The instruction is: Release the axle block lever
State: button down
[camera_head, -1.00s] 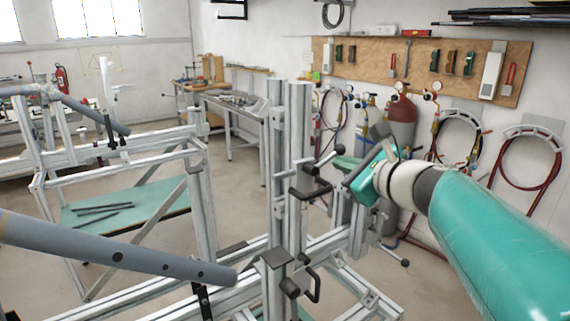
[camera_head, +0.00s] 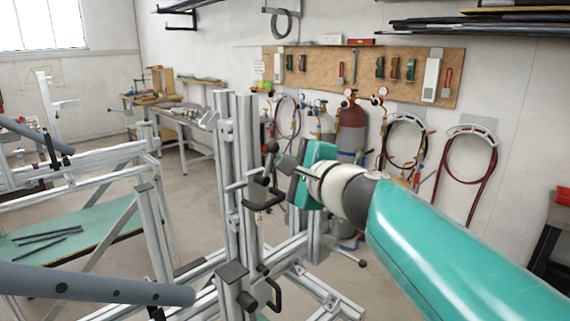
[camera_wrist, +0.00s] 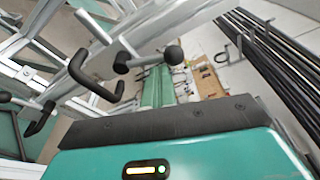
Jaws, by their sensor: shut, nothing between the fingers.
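A lever with a dark ball end (camera_head: 272,147) sits on the upright aluminium profiles of the jig (camera_head: 235,180). A black U-shaped handle (camera_head: 265,201) is just below it. In the wrist view the ball-ended lever (camera_wrist: 173,55) is above the jaws, with the black handle (camera_wrist: 92,80) to its left. I cannot tell for sure which part is the axle block lever. My gripper (camera_head: 283,163) is shut and empty, right of the posts and close to the ball end. Contact is not visible. Its dark jaw edge (camera_wrist: 165,123) spans the bottom of the wrist view.
A lower clamp block (camera_head: 232,271) with a knob and handle is on the jig below. A grey tube (camera_head: 90,287) crosses the lower left. Gas cylinders (camera_head: 351,130), hung hoses and a tool board (camera_head: 390,60) are at the back wall. Open floor shows behind the jig.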

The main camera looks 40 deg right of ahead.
jog(key=shift+a+r, duration=0.1)
jog(key=shift+a, duration=0.4)
dwell(0.3)
